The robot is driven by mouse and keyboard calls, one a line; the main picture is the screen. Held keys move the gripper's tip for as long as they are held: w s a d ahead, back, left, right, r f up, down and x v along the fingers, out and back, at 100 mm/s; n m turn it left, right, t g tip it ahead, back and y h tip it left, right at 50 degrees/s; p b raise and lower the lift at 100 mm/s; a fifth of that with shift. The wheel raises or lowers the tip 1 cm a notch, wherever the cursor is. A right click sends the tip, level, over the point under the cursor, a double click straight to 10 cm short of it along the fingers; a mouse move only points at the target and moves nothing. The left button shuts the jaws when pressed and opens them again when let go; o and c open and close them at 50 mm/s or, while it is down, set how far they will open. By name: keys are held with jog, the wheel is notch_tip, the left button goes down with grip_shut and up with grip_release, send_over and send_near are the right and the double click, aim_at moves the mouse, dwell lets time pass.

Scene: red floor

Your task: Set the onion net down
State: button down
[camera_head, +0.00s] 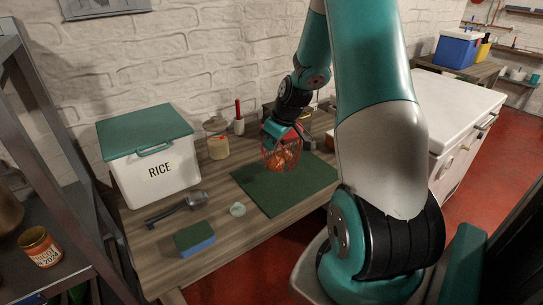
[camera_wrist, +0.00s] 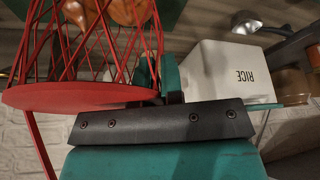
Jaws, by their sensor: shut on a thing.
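The onion net (camera_head: 281,158) is a red mesh with orange-brown onions inside, at the back part of the dark green mat (camera_head: 285,191) in the head view. In the wrist view the red net (camera_wrist: 85,45) fills the upper left, with a flat red disc at its near end and onions further off. My gripper (camera_head: 287,141) is shut on the net from above. I cannot tell whether the net's underside touches the mat.
On the wooden table stand a white RICE box (camera_head: 157,172) with green lid, a jar (camera_head: 217,143) and a red-handled item (camera_head: 239,122). A dark grey tool (camera_head: 174,207), a small pale disc (camera_head: 237,209) and a green-blue sponge (camera_head: 195,240) lie in front. The mat's front is clear.

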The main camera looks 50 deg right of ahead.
aim_at(271, 161)
jog(key=shift+f, duration=2.45)
jog(key=c, duration=1.7)
grip_release()
jog(key=shift+f, duration=0.15)
jog(key=o, duration=0.4)
jog(key=shift+o, duration=0.2)
